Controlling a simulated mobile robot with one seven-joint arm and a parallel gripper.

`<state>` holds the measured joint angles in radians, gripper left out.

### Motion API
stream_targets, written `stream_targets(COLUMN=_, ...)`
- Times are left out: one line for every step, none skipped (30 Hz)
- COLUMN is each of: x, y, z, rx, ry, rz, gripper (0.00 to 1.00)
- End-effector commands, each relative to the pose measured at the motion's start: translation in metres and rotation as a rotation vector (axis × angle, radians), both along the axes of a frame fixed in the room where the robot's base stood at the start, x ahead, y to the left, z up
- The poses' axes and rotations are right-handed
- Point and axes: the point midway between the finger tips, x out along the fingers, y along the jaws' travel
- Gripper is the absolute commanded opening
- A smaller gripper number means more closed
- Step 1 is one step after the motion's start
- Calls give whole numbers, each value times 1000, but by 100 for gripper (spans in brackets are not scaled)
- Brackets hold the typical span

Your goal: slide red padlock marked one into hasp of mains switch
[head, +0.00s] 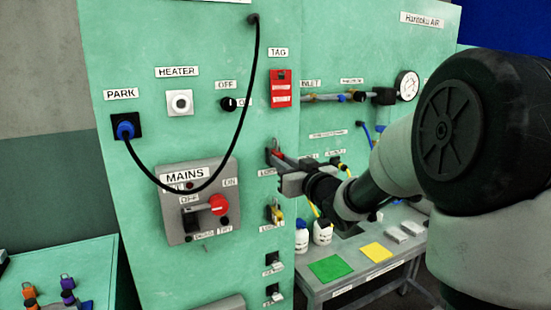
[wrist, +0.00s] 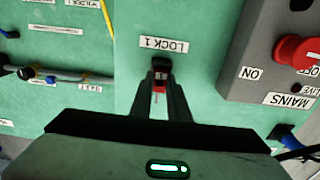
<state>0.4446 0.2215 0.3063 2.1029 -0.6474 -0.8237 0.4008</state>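The grey MAINS switch box (head: 228,171) is left of my gripper in the head view, with a red knob (head: 218,204) and a dark hasp-like part (head: 190,217) under OFF. No padlock shows there.
A black cable (head: 247,100) loops down across the MAINS box to the blue PARK plug (head: 125,129). A yellow padlock (head: 276,213) hangs below my gripper. A red tag holder (head: 281,88) is above it. A bench (head: 330,290) with bottles stands right.

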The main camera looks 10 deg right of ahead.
Motion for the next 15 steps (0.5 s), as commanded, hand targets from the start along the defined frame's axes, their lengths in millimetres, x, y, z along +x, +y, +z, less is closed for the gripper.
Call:
stream_targets(x=0, y=0, z=1, rx=0, ry=-2, rz=0, gripper=0)
stream_targets(x=0, y=0, z=1, rx=0, ry=-2, rz=0, gripper=0)
stream_targets(x=-1, y=0, z=1, rx=0, ry=-2, rz=0, gripper=0)
stream_targets(x=-1, y=-1, z=1, rx=0, ry=-2, rz=0, gripper=0)
stream_targets(x=-2, y=-1, z=1, rx=0, ry=-2, rz=0, gripper=0)
stream_targets(x=-3, y=-1, z=1, rx=-1, ry=-1, rz=0, gripper=0)
stream_targets(x=-4, y=-1, z=1, rx=-1, ry=-1, rz=0, gripper=0)
stream_targets(x=-5, y=-2, z=1, rx=-1, ry=-1, rz=0, gripper=0)
stream_targets(x=-6, y=-2, z=1, rx=-1, ry=-1, rz=0, gripper=0)
stream_targets(x=-6, y=-2, z=1, rx=-1, ry=-1, rz=0, gripper=0)
stream_targets(x=-7, y=-3, z=1, rx=-1, ry=-1, rz=0, gripper=0)
stream_targets(x=-8, y=-3, z=1, rx=-1, ry=-1, rz=0, gripper=0)
stream_targets(x=-9, y=-3, z=1, rx=-1, ry=-1, rz=0, gripper=0)
stream_targets(x=-10, y=-3, z=1, rx=-1, ry=-1, rz=0, gripper=0)
stream_targets(x=-10, y=-4, z=1, rx=-1, ry=-1, rz=0, gripper=0)
